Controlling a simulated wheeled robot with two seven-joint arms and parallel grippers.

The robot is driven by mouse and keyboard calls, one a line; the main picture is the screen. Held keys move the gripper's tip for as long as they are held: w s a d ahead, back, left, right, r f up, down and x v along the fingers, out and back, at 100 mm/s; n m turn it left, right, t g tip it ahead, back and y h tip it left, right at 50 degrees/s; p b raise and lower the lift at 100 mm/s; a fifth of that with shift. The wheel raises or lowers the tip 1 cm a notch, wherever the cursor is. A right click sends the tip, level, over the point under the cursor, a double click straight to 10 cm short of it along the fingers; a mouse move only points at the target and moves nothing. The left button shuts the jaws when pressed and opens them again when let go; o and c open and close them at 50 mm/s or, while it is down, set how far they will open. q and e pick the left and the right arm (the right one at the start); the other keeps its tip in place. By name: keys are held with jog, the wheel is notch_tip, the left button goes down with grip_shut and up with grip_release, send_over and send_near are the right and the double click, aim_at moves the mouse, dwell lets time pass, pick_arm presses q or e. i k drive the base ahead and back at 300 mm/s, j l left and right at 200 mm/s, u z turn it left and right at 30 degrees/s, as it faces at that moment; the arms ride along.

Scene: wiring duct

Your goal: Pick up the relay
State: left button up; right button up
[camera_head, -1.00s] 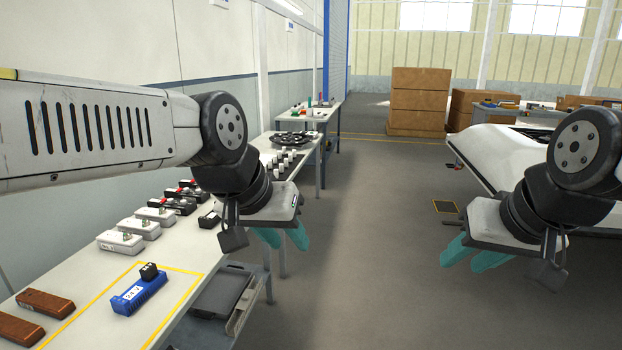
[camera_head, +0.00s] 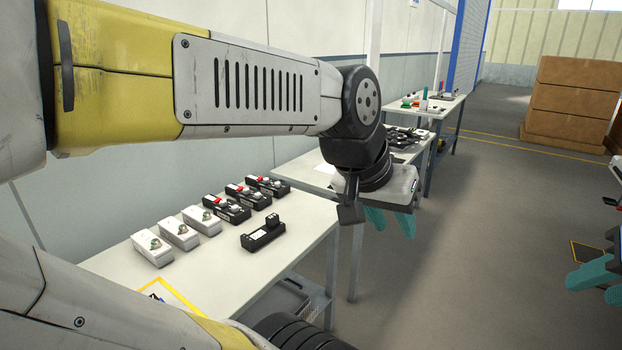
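No part on the near workbench (camera_head: 215,270) is clearly marked as the relay, so I cannot tell which one it is. A black device with a small raised block (camera_head: 263,233) lies alone near the bench's right edge. Behind it stand a row of white boxes with metal tops (camera_head: 179,234) and a row of black boxes with red parts (camera_head: 250,196). My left gripper (camera_head: 390,222) is beyond the bench's right edge, its teal fingers apart and empty. My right gripper (camera_head: 602,283) is at the right picture edge, partly cut off; its visible teal fingers look apart, with nothing seen between them.
A yellow outline (camera_head: 178,297) on the bench is mostly hidden by my arm at lower left. A grey tray (camera_head: 285,302) is on the shelf below. Further benches (camera_head: 440,108) with parts line the wall. Brown crates (camera_head: 575,98) stand at the back right. The floor between is clear.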

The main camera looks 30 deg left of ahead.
aim_at(272, 220)
jog(key=i+u, duration=0.4)
jog(key=i+l+u, duration=0.15)
jog(key=i+u, duration=0.45)
jog(key=u, duration=0.3)
jog(key=i+u, duration=0.15)
jog(key=u, duration=0.35)
jog(key=i+l+u, duration=0.15)
jog(key=u, duration=0.35)
jog(key=i+l+u, duration=0.15)
jog(key=u, duration=0.35)
